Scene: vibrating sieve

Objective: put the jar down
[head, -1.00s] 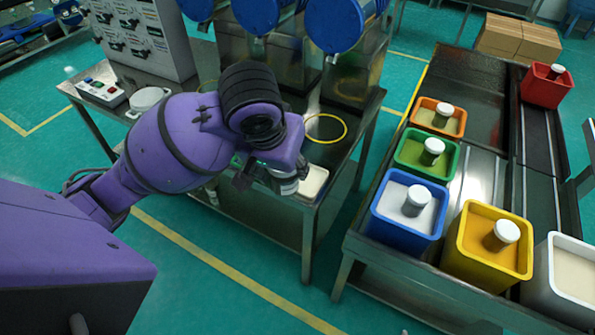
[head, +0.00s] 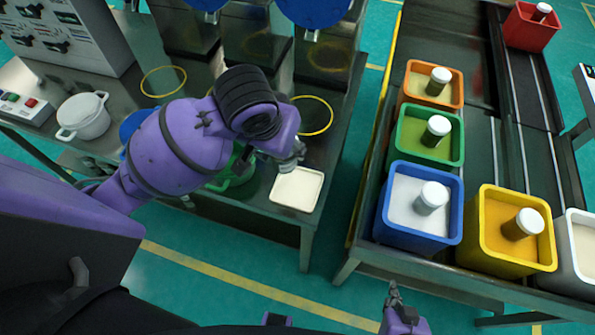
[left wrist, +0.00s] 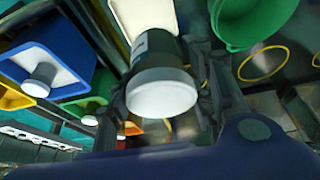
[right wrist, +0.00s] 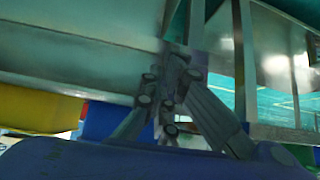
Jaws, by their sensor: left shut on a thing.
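My left gripper (left wrist: 158,100) is shut on a jar (left wrist: 160,75) with a white lid and a dark body. The lid faces the camera in the left wrist view. In the head view my left gripper (head: 290,158) is at the back edge of a shallow cream-white tray (head: 297,189) on the steel table; the jar is mostly hidden there. Whether the jar touches anything below is unclear. My right gripper (head: 393,298) is low in front of the cart, its fingers together and empty; in the right wrist view the fingertips (right wrist: 172,80) meet.
A green vessel (head: 235,175) stands left of the tray, partly behind my arm. A white pot (head: 83,116) and yellow rings (head: 314,115) are on the table. The right-hand cart carries coloured bins, including a blue bin (head: 385,215), with lidded jars. A floor gap separates table and cart.

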